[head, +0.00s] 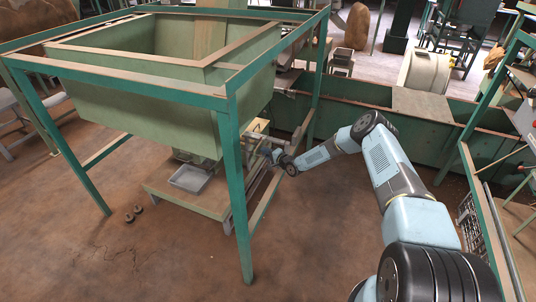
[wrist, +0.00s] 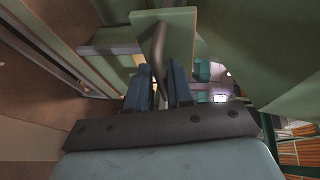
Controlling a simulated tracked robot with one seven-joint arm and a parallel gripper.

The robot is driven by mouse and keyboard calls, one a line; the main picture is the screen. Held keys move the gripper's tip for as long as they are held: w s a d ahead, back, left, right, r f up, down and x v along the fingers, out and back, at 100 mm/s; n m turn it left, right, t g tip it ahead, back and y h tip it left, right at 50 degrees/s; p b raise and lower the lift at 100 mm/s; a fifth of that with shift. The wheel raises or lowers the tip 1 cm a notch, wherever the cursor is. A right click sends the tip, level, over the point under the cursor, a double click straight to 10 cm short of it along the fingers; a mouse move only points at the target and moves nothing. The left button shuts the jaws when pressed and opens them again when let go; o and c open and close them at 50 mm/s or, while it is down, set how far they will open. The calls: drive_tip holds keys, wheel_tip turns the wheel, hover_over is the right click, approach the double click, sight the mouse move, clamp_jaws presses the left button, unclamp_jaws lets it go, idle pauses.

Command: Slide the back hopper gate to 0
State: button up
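The green hopper (head: 165,100) stands in a teal frame. Under its right side is a small pale plate (head: 258,127), close to my gripper (head: 268,153); whether it is the gate is unclear. In the wrist view, a green plate (wrist: 178,22) carries a bent grey handle (wrist: 158,42). My gripper (wrist: 160,78) has its two blue fingers apart, one on each side of the handle. A gap shows beside the right finger. Contact with the left finger cannot be told. Any scale marks are too small to see.
A frame leg (head: 235,190) stands just left of my arm. A low platform (head: 200,198) with a grey tray (head: 190,178) lies below the hopper. A long green trough (head: 365,125) runs behind my arm. The brown floor (head: 330,240) in front is clear.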

drive_tip(key=shift+c, duration=0.3)
clamp_jaws()
drive_tip(key=shift+d+f, duration=0.1)
drive_tip(key=shift+d, duration=0.05)
